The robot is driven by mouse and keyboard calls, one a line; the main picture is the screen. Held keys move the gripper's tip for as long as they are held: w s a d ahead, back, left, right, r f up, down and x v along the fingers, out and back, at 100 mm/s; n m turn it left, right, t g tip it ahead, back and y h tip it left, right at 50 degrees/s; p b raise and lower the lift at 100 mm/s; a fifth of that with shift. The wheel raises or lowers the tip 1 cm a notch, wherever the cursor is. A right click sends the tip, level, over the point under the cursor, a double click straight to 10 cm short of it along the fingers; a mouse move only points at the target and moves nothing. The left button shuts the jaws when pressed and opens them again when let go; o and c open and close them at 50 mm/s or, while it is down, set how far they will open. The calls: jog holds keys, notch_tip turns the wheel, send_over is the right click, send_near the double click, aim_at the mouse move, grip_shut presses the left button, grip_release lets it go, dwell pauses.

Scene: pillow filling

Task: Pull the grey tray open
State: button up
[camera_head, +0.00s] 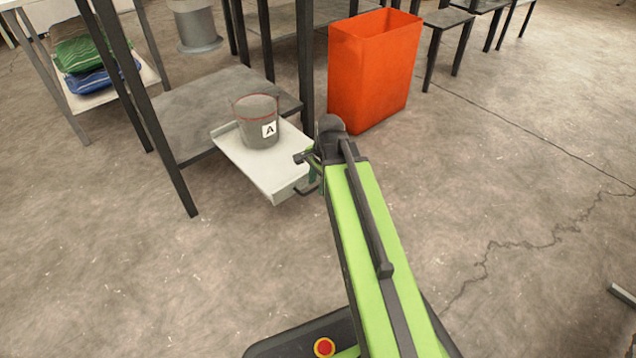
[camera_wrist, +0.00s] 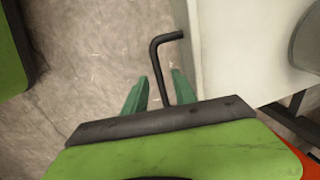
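The light grey tray (camera_head: 245,160) juts partly out from a low dark shelf, with its front edge toward my gripper (camera_head: 314,178). A grey bucket (camera_head: 259,135) labelled A stands on it. The tray's dark bar handle (camera_head: 307,190) shows at its front. In the wrist view, the tray (camera_wrist: 225,45) is at the right and the bent black handle (camera_wrist: 156,62) runs down between the green fingers of my gripper (camera_wrist: 160,82). The fingers stand apart with a gap on both sides of the bar. The far end of the handle is hidden behind my gripper.
An orange bin (camera_head: 370,70) stands just behind my gripper. Dark table legs (camera_head: 150,110) rise beside the shelf (camera_head: 190,110). Another rack at the left holds green and blue bags (camera_head: 85,65). The concrete floor in front of the tray is clear.

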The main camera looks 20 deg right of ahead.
jog(key=shift+r, duration=0.1)
jog(key=s+d+r+p, duration=0.1)
jog(key=s+r+p, duration=0.2)
jog(key=r+p, duration=1.4)
jog(key=shift+s+f, duration=0.1)
